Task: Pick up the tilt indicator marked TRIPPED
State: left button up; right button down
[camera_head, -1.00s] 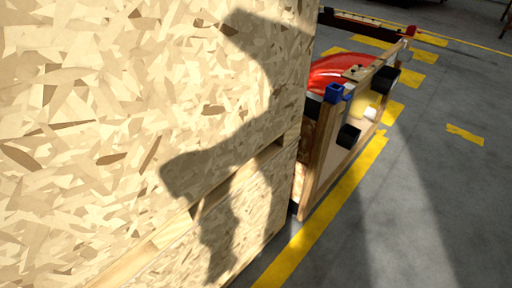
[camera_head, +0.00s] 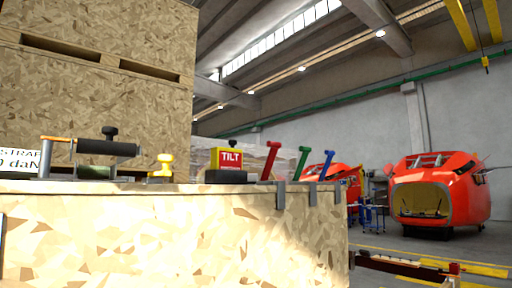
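One tilt indicator (camera_head: 230,160) stands on top of the wooden crate (camera_head: 170,235), right of the middle of its top. It has a yellow frame, a red face with the word TILT and a dark base. I cannot read the word TRIPPED on it. No other tilt indicator can be made out. Neither of my grippers is in view.
On the crate top stand a black-handled tool (camera_head: 107,147), a small yellow item (camera_head: 162,167) and red (camera_head: 270,160), green (camera_head: 300,162) and blue (camera_head: 325,165) levers. Taller crates (camera_head: 95,95) rise behind. A red nosecone (camera_head: 440,190) stands far right; floor there is open.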

aim_at(222, 158)
jog(key=z, duration=0.3)
jog(key=k, duration=0.75)
jog(key=z, duration=0.7)
jog(key=i, duration=1.75)
jog(key=u, duration=1.55)
jog(key=i, duration=0.85)
jog(key=u, duration=0.8)
